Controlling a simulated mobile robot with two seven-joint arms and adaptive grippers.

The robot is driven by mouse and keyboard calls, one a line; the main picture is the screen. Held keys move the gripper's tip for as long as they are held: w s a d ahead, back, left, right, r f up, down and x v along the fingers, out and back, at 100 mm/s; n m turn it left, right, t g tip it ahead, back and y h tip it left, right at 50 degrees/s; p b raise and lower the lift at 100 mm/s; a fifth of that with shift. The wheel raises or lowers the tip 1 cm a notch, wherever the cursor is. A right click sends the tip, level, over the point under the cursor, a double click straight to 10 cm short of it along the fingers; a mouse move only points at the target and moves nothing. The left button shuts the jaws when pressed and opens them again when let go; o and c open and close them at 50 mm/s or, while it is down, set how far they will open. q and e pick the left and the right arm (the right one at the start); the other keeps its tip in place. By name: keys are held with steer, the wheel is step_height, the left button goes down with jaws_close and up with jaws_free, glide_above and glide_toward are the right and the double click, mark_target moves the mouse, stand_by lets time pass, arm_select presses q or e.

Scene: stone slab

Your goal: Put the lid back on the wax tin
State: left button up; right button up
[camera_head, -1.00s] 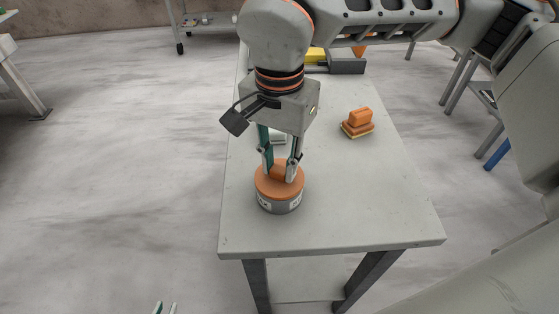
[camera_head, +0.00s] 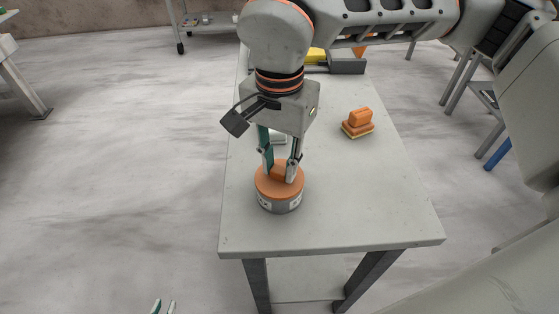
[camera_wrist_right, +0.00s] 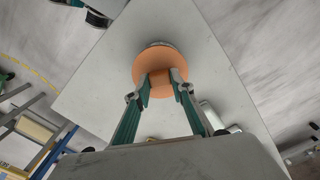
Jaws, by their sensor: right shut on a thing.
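The wax tin (camera_head: 281,205) is a short grey round tin with a pale label, near the front of the stone-grey table. The orange round lid (camera_head: 263,185) rests on its top and looks level; whether it is fully seated I cannot tell. My right gripper (camera_head: 280,175) points down from above, shut on the lid's raised grip. In the right wrist view the lid (camera_wrist_right: 160,62) is between the fingertips, with a sliver of the tin (camera_wrist_right: 157,43) beyond it.
An orange block with a pale underside (camera_head: 358,123) lies on the table (camera_head: 350,215) to the right. A grey tray (camera_head: 346,66) and a yellow item (camera_head: 317,55) are at the back. A light object sits partly hidden behind my right gripper. The table's front right is clear.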

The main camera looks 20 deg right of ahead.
arm_select(q)
steer(key=shift+s+f, duration=0.1)
arm_select(e)
steer(key=shift+f, duration=0.1)
arm_select(q)
steer(key=shift+w+r, duration=0.4)
steer(key=shift+w, duration=0.15)
steer(key=shift+s+f, duration=0.1)
steer(key=shift+s, duration=0.05)
arm_select(e)
steer(key=o, duration=1)
steer(key=shift+c, duration=0.2)
arm_select(q)
steer(key=shift+s+f, duration=0.2)
steer(key=shift+s, duration=0.2)
arm_select(e)
steer(key=o, duration=0.5)
arm_select(q)
steer(key=shift+w, duration=0.1)
